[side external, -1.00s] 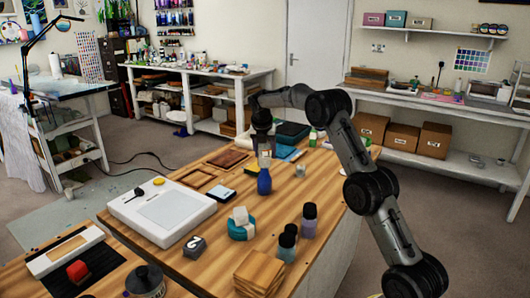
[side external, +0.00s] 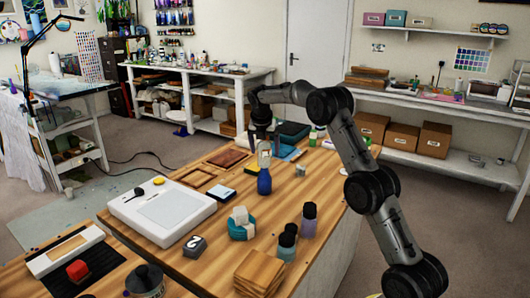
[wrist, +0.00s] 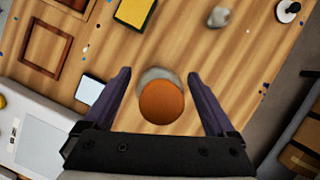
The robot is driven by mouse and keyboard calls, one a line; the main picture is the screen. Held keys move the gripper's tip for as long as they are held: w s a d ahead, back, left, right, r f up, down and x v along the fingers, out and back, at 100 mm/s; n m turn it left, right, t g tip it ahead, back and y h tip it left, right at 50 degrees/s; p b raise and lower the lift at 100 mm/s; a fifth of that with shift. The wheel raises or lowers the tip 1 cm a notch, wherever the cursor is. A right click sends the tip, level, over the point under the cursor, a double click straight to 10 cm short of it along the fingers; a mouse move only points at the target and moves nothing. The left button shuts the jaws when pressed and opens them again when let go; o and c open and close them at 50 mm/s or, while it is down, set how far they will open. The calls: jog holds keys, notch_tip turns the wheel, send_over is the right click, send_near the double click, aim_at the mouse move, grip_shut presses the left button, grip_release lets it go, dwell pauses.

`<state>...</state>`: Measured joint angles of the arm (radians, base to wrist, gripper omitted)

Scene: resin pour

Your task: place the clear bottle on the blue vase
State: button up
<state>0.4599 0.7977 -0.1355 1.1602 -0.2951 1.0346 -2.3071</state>
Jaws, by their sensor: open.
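The blue vase (side external: 264,183) stands upright on the wooden bench in the side view. The clear bottle (side external: 264,157) shows directly above it and appears to stand upright on its top; the exact contact is too small to tell. In the wrist view the bottle's orange cap (wrist: 161,102) faces me, with a pale edge of its body behind it. The vase is hidden there. My gripper (side external: 262,139) is just above the bottle. In the wrist view its fingers are wide apart on either side of the cap, with gaps.
A light box (side external: 165,212) lies to the left. A teal dispenser (side external: 242,229) and several dark-capped bottles stand nearer the camera. Wooden frames (side external: 195,177) lie behind left, and a small grey lump (side external: 300,170) sits to the right. Bare bench surrounds the vase.

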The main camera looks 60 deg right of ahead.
jog(key=v, duration=1.1)
jog(key=s+a+r+m+t, duration=0.1)
jog(key=s+a+r+m, duration=0.45)
jog(key=a, duration=0.35)
jog(key=s+a+f+m+t+y, duration=0.25)
jog(key=s+a+m, duration=0.75)
jog(key=s+a, duration=0.7)
jog(key=s+a+f+m+y, duration=0.1)
jog(key=s+f+m, duration=0.2)
jog(key=s, duration=0.3)
jog(key=s+a+f+m, duration=0.1)
jog(key=s+f+m, duration=0.2)
jog(key=s, duration=0.3)
jog(key=shift+s+a+f+m+y, duration=0.3)
jog(key=shift+f+m+y, duration=0.05)
jog(key=shift+f+m, duration=0.1)
